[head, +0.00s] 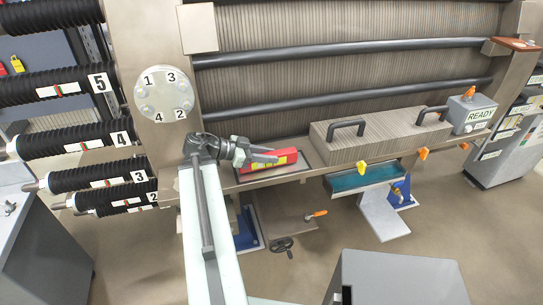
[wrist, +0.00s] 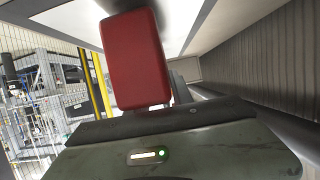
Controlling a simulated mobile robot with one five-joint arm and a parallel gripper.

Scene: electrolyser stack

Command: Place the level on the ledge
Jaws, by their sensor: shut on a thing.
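The level, a red bar with a yellow label (head: 280,160), is in my gripper (head: 264,155). In the head view it lies along a dark-edged recess on the beige ledge (head: 318,174), left of a ribbed grey block. I cannot tell whether it touches the ledge or hovers just above it. My gripper comes in from the left, with its fingers over the level's left part, hiding some of it. In the wrist view the level's red end (wrist: 137,58) stands out beyond the dark jaw (wrist: 160,120).
The ribbed block (head: 375,130) with two black handles stands to the right on the ledge. A grey READY box (head: 470,113) is beyond it. Dark horizontal rods (head: 340,52) run behind. A teal tray (head: 362,179) is below the ledge.

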